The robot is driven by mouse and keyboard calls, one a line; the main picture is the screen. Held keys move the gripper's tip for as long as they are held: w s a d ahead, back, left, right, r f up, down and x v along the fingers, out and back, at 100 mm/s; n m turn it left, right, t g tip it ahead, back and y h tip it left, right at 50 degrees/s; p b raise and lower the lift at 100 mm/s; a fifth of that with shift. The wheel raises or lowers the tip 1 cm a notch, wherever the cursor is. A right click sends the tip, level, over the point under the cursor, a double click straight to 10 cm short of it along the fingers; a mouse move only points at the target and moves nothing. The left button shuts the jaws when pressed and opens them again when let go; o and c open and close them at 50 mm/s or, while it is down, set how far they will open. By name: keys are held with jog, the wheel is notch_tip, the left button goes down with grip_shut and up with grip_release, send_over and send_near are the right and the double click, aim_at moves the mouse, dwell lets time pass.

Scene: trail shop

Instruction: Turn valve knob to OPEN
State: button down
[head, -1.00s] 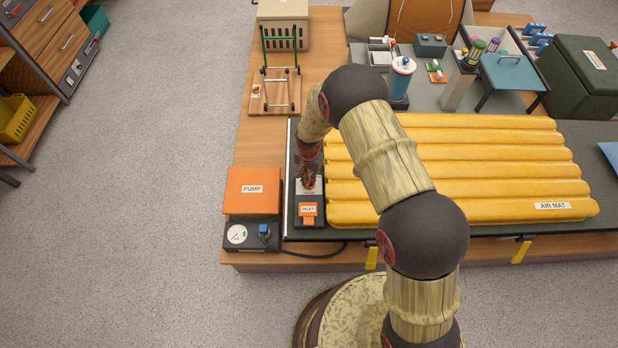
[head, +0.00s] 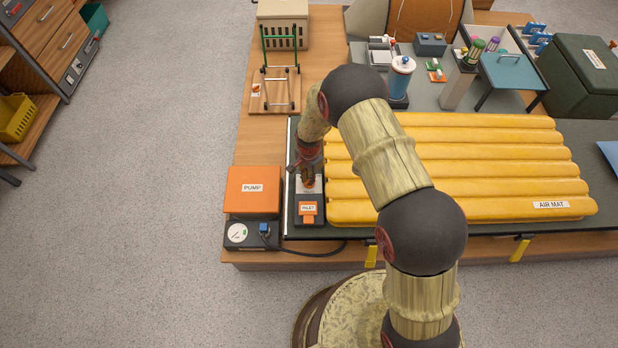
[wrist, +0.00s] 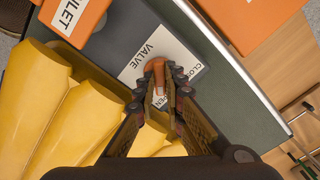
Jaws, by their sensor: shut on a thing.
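The valve knob (wrist: 158,72) is a small orange handle on the grey valve block, seen in the wrist view beside the VALVE label. My gripper (wrist: 161,80) is shut on the knob, with one finger on each side. A white label reading OPEN (wrist: 160,99) shows between the fingers, partly covered. A label starting with CLO (wrist: 194,69) lies to the right of the fingers. The knob's long side runs roughly up and down in the wrist view, toward the OPEN label; its exact angle is partly hidden. In the head view my gripper (head: 307,178) hides the knob.
The orange inlet (head: 308,209) is on the near end of the valve block. The orange-topped pump (head: 252,189) stands to the left. The yellow air mat (head: 460,168) lies close on the right. A hose runs along the front edge.

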jog(key=c, duration=1.9)
grip_release()
notch_tip(320, 180, up, 12)
